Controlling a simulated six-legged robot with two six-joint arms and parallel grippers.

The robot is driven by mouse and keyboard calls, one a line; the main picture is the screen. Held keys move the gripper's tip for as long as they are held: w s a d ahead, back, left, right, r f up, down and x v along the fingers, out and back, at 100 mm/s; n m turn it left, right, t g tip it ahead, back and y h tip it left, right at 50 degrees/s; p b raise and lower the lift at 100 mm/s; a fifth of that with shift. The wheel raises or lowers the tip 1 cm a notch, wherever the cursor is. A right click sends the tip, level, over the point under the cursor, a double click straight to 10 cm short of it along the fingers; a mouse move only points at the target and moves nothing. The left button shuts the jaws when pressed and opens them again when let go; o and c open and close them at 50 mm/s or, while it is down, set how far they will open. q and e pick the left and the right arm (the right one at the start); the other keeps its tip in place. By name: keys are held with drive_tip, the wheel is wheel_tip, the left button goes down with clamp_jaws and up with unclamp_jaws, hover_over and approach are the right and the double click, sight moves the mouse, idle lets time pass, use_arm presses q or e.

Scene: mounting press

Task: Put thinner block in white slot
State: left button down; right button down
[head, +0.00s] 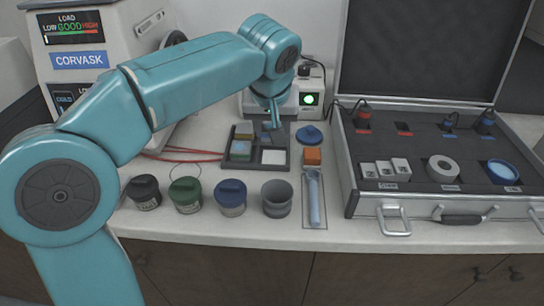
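A dark tray (228,158) with several compartments sits on the bench in the centre. Its front right compartment has a white floor, the white slot (273,157), and looks empty. A teal-topped block (241,149) lies in the front left compartment. A brownish block (244,130) lies behind it. An orange block (312,157) stands outside the tray, to its right. Which block is thinner is not clear. My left gripper (272,120) points down at the back right compartment; its fingertips are small and dark there, so its opening and any held block cannot be made out. My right gripper is out of view.
Dark, green and blue-lidded jars (187,197) and a grey cup (276,199) line the front. A blue tool (314,197) lies in an outlined strip. An open case (376,205) fills the right. A blue lid (310,136) lies behind the orange block.

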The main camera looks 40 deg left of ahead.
use_arm(q)
wheel_tip(320, 180, down, 6)
drive_tip(key=shift+b, duration=0.8)
drive_tip(key=shift+f, duration=0.1)
drive_tip(key=c, duration=0.5)
unclamp_jaws()
